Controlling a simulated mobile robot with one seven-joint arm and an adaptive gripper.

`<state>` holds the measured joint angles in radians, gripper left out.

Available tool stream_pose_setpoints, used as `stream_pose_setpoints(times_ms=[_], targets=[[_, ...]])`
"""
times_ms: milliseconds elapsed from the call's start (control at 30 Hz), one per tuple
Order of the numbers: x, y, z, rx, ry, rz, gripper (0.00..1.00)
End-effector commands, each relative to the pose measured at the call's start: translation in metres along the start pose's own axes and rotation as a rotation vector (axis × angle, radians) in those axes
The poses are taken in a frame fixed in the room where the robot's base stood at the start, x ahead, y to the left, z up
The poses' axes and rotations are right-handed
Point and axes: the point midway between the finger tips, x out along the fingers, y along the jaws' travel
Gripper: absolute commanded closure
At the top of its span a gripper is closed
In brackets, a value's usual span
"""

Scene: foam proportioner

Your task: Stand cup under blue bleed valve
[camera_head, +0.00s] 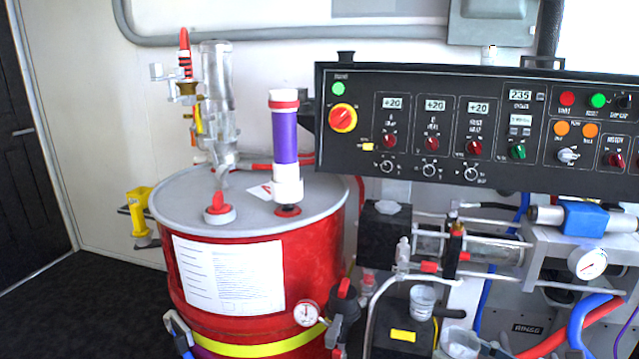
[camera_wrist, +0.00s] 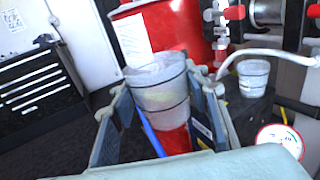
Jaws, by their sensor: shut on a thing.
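My gripper (camera_wrist: 161,88) is shut on a clear ribbed cup (camera_wrist: 158,97), one finger on each side, in the wrist view. The held cup looks roughly upright, with its rim facing up toward the camera. In the head view this cup (camera_head: 460,343) shows at the bottom edge, partly cut off. A second clear cup (camera_head: 422,301) stands on a black block below the pipework; it also shows right of my gripper in the wrist view (camera_wrist: 253,77). A blue block (camera_head: 585,219) sits on the horizontal cylinder at right. I cannot clearly make out a blue bleed valve.
A red drum (camera_head: 190,268) with a purple tube stands at left. A bent metal pipe (camera_head: 376,300) runs beside the second cup. A gauge (camera_head: 588,263) and blue and red hoses crowd the right. The black control panel (camera_head: 470,130) hangs above.

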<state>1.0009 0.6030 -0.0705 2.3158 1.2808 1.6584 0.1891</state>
Motion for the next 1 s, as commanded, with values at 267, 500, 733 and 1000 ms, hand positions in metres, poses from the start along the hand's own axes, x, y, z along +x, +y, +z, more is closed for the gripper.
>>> stream_pose_setpoints(times_ms=[267,500,733,1000], targets=[[0.096,-0.013,-0.018,0.002,-0.008,0.097,0.78],[0.15,-0.011,-0.026,0.013,-0.017,0.138,0.78],[0.153,-0.012,-0.003,0.013,-0.017,0.136,0.78],[0.152,-0.013,0.032,0.013,-0.018,0.136,0.78]])
